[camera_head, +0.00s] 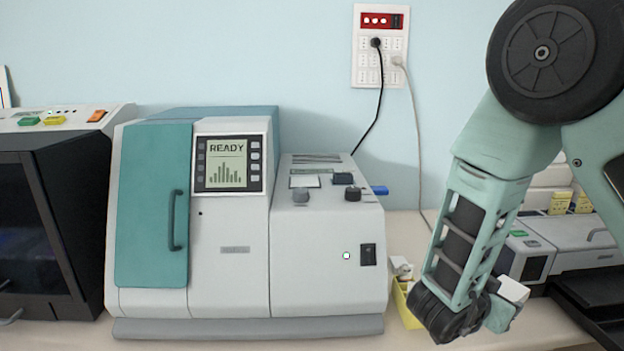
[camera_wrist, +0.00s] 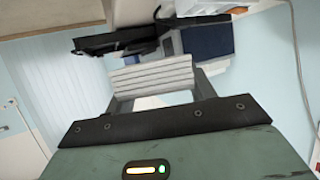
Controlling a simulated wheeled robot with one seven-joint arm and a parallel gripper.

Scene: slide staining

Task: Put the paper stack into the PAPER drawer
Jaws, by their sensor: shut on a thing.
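My gripper (camera_head: 503,308) is low at the right of the head view, in front of the counter. In the wrist view my gripper (camera_wrist: 158,98) is shut on the paper stack (camera_wrist: 152,75), a pale block with layered edges. A small white part of the paper stack (camera_head: 513,290) shows at my gripper in the head view; the rest is hidden. No drawer label is readable, so I cannot tell which part is the PAPER drawer. A black tray-like part (camera_head: 588,290) sits at the right edge of the head view, below a pale machine.
A white and teal machine with a READY screen (camera_head: 232,255) stands in the middle. A dark-fronted machine (camera_head: 40,240) is at the left. A yellow container (camera_head: 407,308) stands close left of my gripper. A cable (camera_head: 379,95) hangs from the wall socket panel (camera_head: 368,75).

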